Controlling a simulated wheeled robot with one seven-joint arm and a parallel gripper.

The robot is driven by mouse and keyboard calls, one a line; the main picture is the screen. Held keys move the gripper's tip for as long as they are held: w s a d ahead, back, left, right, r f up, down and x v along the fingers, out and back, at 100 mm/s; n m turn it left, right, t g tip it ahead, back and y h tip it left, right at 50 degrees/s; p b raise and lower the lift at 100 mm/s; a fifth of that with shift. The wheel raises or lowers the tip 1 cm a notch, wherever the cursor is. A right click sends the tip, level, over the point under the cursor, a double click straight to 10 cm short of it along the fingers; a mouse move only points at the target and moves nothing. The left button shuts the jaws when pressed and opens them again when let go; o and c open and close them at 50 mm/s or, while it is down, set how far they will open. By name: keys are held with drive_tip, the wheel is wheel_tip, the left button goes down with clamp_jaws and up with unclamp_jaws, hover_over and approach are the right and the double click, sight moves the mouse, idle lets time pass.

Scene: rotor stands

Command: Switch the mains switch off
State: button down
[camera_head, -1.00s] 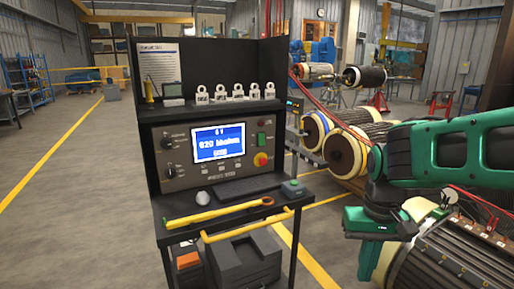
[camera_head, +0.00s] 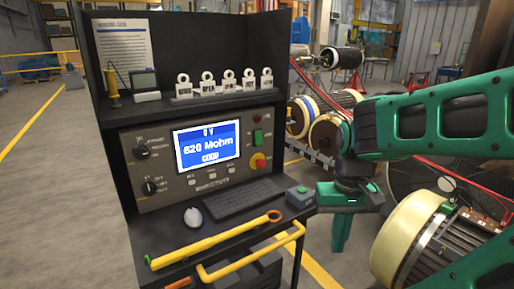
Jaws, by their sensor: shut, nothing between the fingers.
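The test console's front panel (camera_head: 215,190) faces me at the left centre. A green switch (camera_head: 257,138) sits at its upper right; its label is too small to read, so I cannot tell for sure that it is the mains switch, nor its position. Below it is a red button on a yellow surround (camera_head: 257,163). Two black rotary knobs (camera_head: 141,152) are at the panel's left. My gripper (camera_head: 340,246) hangs pointing down, shut and empty, to the right of the console and apart from the panel.
The lit screen (camera_head: 207,145) reads 0 V and 620 Mohm. A yellow rail (camera_head: 250,262) juts out. A rotor (camera_head: 415,235) stands right of my gripper.

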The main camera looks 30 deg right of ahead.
drive_tip(key=w+f+m+t+y, duration=0.2)
drive_tip(key=w+t, duration=0.6)
drive_tip(key=w, duration=1.4)
drive_tip(key=w+d+r+m+t+h, duration=0.1)
drive_tip(key=w+d+r+m+t, duration=0.6)
drive_tip(key=w+r+m, duration=0.2)
drive_tip(key=shift+w+d+t+h, duration=0.2)
drive_tip(key=shift+t+h, duration=0.1)
